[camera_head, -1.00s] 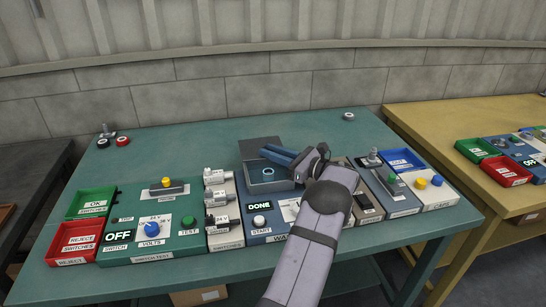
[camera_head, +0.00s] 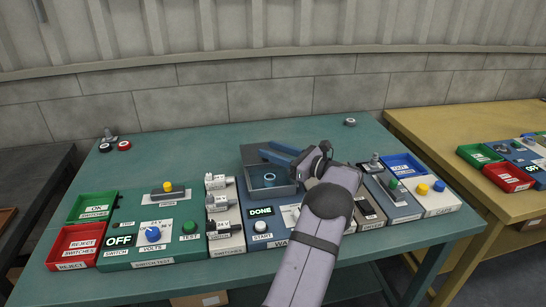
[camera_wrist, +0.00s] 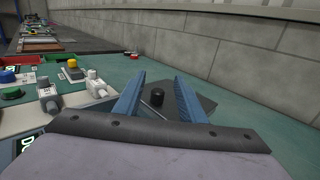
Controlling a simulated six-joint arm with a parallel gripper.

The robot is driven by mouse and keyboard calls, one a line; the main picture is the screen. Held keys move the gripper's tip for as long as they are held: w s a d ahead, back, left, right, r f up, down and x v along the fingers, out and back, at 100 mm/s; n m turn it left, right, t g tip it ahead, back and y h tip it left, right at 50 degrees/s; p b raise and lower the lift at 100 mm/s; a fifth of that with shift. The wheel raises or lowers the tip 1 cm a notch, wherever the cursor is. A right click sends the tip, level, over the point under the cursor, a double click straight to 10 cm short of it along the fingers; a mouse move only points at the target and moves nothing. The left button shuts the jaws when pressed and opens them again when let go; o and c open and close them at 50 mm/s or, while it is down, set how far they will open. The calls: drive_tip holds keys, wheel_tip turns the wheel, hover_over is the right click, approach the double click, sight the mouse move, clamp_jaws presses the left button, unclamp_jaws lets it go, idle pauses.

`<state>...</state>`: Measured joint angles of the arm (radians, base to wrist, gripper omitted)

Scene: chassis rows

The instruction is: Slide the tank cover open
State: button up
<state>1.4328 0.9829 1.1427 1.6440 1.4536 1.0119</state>
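The tank (camera_head: 296,187) is a grey box at the back of the blue wash station on the green table. Its top is at least partly open in the head view, with a blue ring (camera_head: 269,178) inside. A dark grey plate with a black knob (camera_wrist: 158,97), apparently the tank cover, shows in the wrist view. My gripper (camera_head: 267,149) is above the tank's back part, coming from the right. In the wrist view its blue fingers (camera_wrist: 158,78) are spread, one on each side of the knob with visible gaps. In the head view the fingers hide the knob.
The station has a DONE display (camera_head: 261,211) and a white START button (camera_head: 260,227). White switches (camera_head: 217,202) stand close on the left, with a green tester panel (camera_head: 125,213) beyond. A blue bin (camera_head: 404,164) is at the right. The table behind the tank is mostly clear.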

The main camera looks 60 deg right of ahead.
wheel_tip(320, 180, up, 8)
idle(0.4)
drive_tip(key=shift+f, duration=0.15)
